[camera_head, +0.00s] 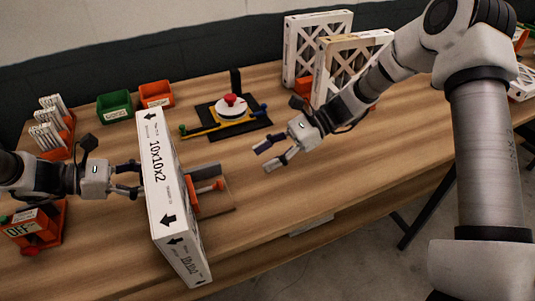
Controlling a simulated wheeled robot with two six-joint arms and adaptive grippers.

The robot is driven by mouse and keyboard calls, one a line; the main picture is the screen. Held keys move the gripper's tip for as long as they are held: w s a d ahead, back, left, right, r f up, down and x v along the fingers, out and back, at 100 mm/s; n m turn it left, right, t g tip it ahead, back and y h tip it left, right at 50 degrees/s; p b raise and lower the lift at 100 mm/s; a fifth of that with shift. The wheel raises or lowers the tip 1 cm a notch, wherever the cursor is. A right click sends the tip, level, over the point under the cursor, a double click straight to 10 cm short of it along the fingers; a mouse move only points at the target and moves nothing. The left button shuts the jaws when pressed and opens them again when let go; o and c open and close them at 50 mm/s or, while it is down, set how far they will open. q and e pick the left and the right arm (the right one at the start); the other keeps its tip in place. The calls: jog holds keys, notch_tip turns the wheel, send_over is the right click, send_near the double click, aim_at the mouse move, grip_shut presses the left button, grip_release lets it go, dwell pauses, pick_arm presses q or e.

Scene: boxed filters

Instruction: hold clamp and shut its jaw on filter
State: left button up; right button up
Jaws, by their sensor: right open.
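The filter (163,185) is a white box marked 10x10x2 with black arrows. It stands upright near the table's front edge. The clamp (208,188), with orange and grey parts on a brown base, lies directly right of the filter and is partly hidden by it. Whether its jaw touches the filter cannot be told. My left gripper (138,180) is at the filter's left side; its fingertips meet the box's outline, and their grip is unclear. My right gripper (265,157) is open and empty above the table, right of the clamp and apart from it.
A round device with a red knob (230,99) sits on a black mat behind. Green (115,107) and orange (156,94) bins stand at the back left. Lattice-faced filters (317,45) stand at the back. An orange OFF box (37,228) is front left. Table right of the clamp is clear.

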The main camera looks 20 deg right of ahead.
dwell(0.4)
pick_arm(q)
jog(key=o, duration=1.7)
jog(key=shift+c, duration=0.2)
jog(key=shift+a, duration=0.1)
